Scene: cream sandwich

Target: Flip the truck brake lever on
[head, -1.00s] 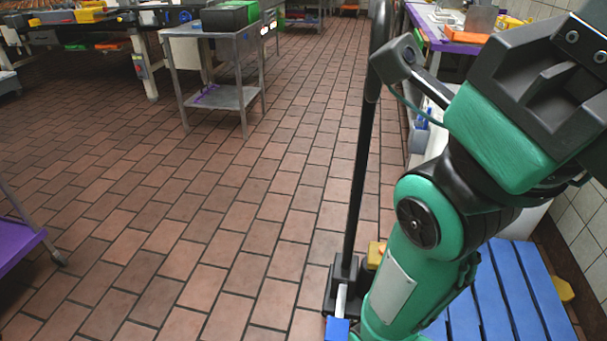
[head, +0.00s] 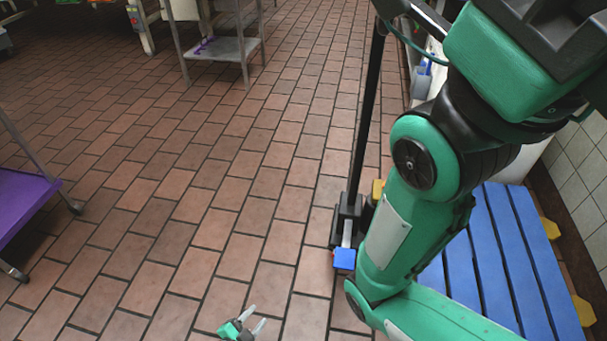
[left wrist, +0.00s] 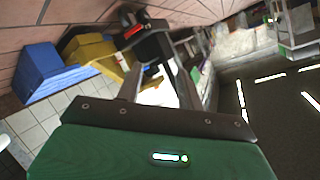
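The truck shows in the head view as a tall black pole (head: 367,120) rising from a dark base (head: 348,222) on the floor. A grey bar ending in a blue block (head: 344,259) sticks out from the base toward me; it looks like the brake lever. My left gripper (head: 253,319) is low in the head view, left of and nearer than the blue block. Its two fingers are apart and empty. In the left wrist view the fingers (left wrist: 158,88) are also apart, with a black part (left wrist: 152,45) bearing red marks beyond them. My right gripper is out of view.
A blue slatted pallet (head: 480,265) with yellow feet lies right of the truck, partly behind my green arm. A purple-topped cart (head: 25,200) stands at the left and a metal cart (head: 222,48) at the back. The tiled floor between is clear.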

